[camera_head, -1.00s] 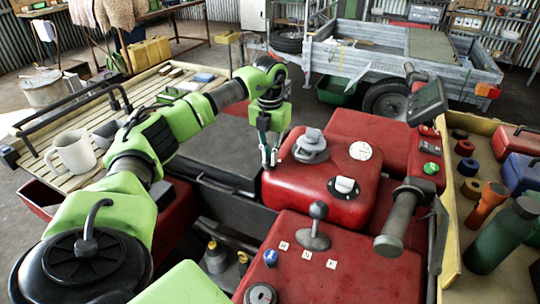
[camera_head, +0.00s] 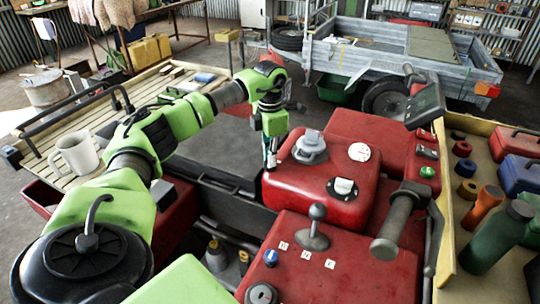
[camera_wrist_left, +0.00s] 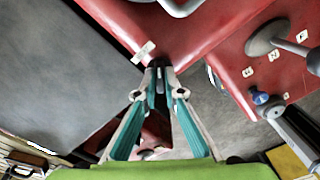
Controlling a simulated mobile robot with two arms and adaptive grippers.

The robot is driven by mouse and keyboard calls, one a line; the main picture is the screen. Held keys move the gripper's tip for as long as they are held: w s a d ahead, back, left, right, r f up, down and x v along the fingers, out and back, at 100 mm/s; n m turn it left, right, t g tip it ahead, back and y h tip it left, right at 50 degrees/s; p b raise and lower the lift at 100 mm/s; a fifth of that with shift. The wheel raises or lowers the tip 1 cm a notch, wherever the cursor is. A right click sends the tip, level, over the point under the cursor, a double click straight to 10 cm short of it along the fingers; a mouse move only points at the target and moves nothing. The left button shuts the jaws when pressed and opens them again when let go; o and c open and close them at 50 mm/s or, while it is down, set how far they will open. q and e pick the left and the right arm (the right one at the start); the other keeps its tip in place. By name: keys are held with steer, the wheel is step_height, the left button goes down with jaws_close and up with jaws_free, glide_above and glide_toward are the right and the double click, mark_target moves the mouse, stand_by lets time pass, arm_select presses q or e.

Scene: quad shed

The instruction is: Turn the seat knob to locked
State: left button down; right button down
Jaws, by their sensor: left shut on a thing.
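My left gripper (camera_head: 270,164) points down at the left front corner of the red tank-like body (camera_head: 312,184). In the left wrist view its fingertips (camera_wrist_left: 159,68) are closed on a small dark piece (camera_wrist_left: 158,77), which looks like the seat knob, at the edge of the red body. The fingers hide most of it, and which way it points cannot be told. A small white label (camera_wrist_left: 143,52) sits on the red edge beside the fingertips. The knob does not show clearly in the head view. My right gripper is not in view.
A lever with a round knob (camera_head: 317,212) rises from the front red panel, with a blue knob (camera_head: 271,257) beside it. A grey handlebar grip (camera_head: 395,222) stands to the right. A slatted rack with a white mug (camera_head: 78,153) is at the left.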

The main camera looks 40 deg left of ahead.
arm_select(q)
steer(key=m, duration=0.5)
steer(key=shift+m, duration=0.3)
steer(key=shift+w+m+p, duration=0.1)
steer(key=shift+m+p, duration=0.2)
steer(key=shift+m, duration=2)
steer(key=shift+r, duration=0.1)
steer(key=c, duration=2.1)
jaws_free()
steer(key=shift+c, duration=0.2)
step_height(320, 180, up, 12)
